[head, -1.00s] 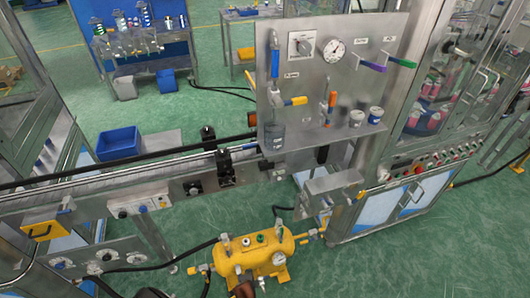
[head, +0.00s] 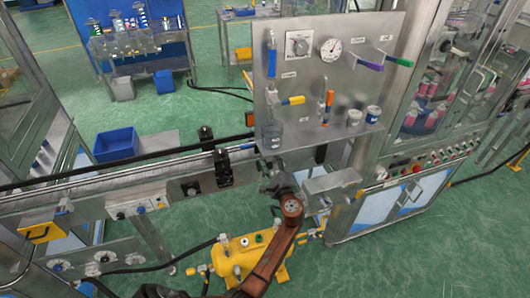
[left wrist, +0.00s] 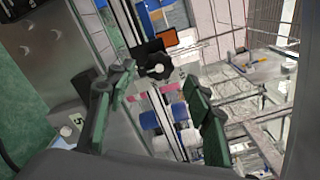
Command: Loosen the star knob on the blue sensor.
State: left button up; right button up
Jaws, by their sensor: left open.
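A black star knob (left wrist: 157,66) shows in the left wrist view, in front of a black block with an orange face (left wrist: 165,38). My left gripper (left wrist: 159,77) is open, its green-padded fingers to either side of the knob in the picture and nothing between them. In the head view my left gripper (head: 272,182) is at the front of the conveyor, right of a black sensor bracket (head: 224,168) and apart from it. A second black bracket (head: 207,135) stands behind. I cannot tell any blue on the sensor. My right gripper is out of view.
The conveyor rail (head: 100,189) runs left of my gripper. A steel panel (head: 300,75) with a gauge and valves rises behind it. A grey box (head: 332,184) stands close to its right.

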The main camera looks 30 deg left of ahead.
pick_arm(q)
jog(key=x, duration=0.5)
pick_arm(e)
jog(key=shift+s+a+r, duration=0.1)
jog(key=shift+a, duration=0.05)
pick_arm(q)
jog(key=shift+f, duration=0.1)
jog(key=c, duration=1.2)
jog(key=shift+o, duration=0.2)
